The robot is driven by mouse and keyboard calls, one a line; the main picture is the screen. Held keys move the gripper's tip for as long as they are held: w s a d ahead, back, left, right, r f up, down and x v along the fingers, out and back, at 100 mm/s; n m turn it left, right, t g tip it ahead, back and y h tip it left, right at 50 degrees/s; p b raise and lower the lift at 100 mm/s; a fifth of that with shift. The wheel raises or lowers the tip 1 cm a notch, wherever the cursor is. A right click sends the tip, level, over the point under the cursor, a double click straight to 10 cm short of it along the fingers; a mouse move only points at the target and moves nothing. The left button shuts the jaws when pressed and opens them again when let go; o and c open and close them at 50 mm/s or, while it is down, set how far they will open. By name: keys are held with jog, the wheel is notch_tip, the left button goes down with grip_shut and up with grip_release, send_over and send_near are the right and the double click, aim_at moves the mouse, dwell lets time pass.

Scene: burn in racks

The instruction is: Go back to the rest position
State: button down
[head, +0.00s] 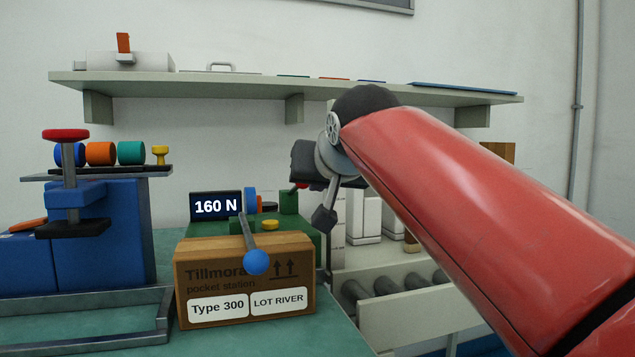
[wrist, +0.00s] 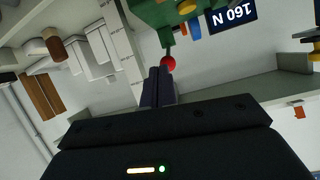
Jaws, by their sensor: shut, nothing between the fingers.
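My gripper (wrist: 158,74) is shut and empty in the wrist view, its two dark fingers pressed together. A red ball (wrist: 168,63) on a green fixture (wrist: 165,12) appears just beyond the fingertips; whether they touch it I cannot tell. In the head view my red arm reaches in from the right, and its dark end is raised over the bench behind the cardboard box. The fingertips are hard to make out there. The green fixture (head: 289,203) stands close by, partly hidden behind the box and my arm's end.
A cardboard box (head: 245,263) with a blue-knobbed lever (head: 257,262) in front stands mid-bench. A "160 N" display (head: 216,206) is behind it. A blue press (head: 100,235) is at left, a roller conveyor (head: 400,310) at right. A wall shelf (head: 240,88) runs above.

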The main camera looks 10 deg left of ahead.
dwell(0.3)
jog(key=s+d+f+m+g+h+p, duration=0.1)
jog(key=d+f, duration=0.2)
jog(key=d, duration=0.3)
jog(key=s+d+f+h+p, duration=0.1)
jog(key=d+f, duration=0.2)
jog(key=d, duration=0.2)
jog(key=s+d+f+m+g+h+p, duration=0.1)
jog(key=s+d+f+g+h+p, duration=0.1)
jog(key=s+d+f, duration=0.7)
jog(key=s+d+f+m+g+h+p, duration=0.2)
jog(key=s+d+f+g+p, duration=0.1)
jog(key=s+d+f, duration=0.6)
jog(key=s+f, duration=0.3)
jog(key=f, duration=0.3)
jog(key=shift+s+f, duration=0.25)
jog(key=shift+a, duration=0.1)
